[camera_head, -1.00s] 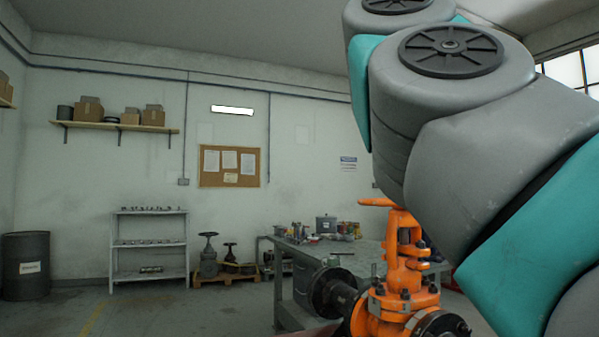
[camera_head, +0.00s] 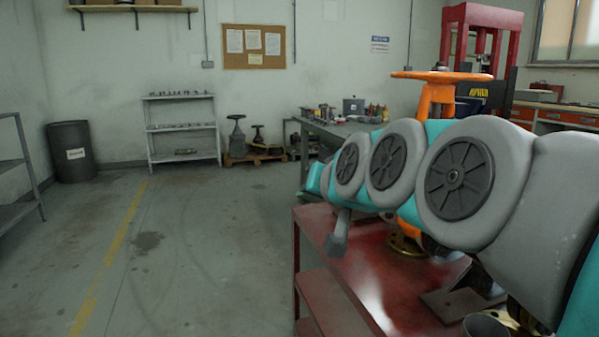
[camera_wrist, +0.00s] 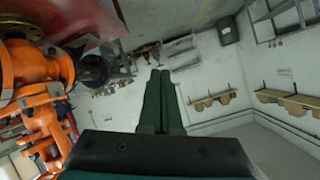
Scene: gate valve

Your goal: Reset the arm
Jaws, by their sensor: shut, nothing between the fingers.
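My gripper (camera_wrist: 159,73) is seen in the wrist view with its two dark green fingers together and nothing between them. In the head view my grey and teal arm reaches from the right edge toward the middle, and the gripper's fingers cannot be made out clearly there. The orange gate valve (camera_head: 438,100) stands behind my arm, its flat handwheel (camera_head: 442,76) showing above it and most of its body hidden. In the wrist view the orange valve (camera_wrist: 35,85) is at the left, apart from the fingers.
A red table (camera_head: 350,262) lies under my arm. A grey workbench (camera_head: 325,135) with tools and cans stands behind. A red press frame (camera_head: 484,18) and an orange-drawered bench (camera_head: 560,115) are at the right. The floor at the left is clear.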

